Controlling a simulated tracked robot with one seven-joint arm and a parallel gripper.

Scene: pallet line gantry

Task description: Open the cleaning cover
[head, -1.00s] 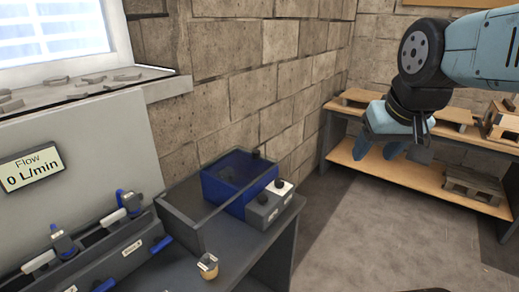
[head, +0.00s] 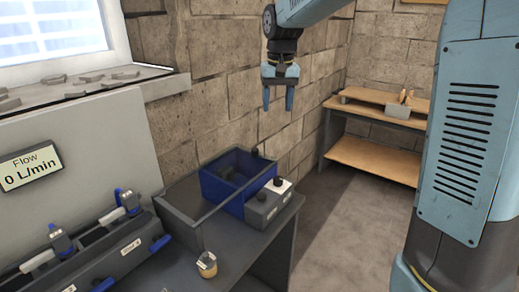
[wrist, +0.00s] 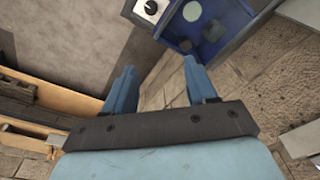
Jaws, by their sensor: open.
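A blue box (head: 232,205) stands at the far right end of the dark bench, with a black knob (head: 255,152) at its back edge. Its top looks dark and see-through; I cannot tell clearly where the cleaning cover's edges lie. It also shows at the top of the wrist view (wrist: 240,12), with a pale disc visible in it. A grey unit (head: 265,208) with a white plate and black knob adjoins its right side. My gripper (head: 278,98) points down, open and empty, above and slightly right of the box, touching nothing. Its fingers also show in the wrist view (wrist: 159,75).
A dark-framed guard (head: 180,215) stands left of the box. A small round tan-sided pot (head: 207,265) sits on the bench front. Blue-handled clamps (head: 128,202) and a flow display (head: 30,168) reading 0 L/min are at left. Wooden shelves (head: 375,160) stand behind right.

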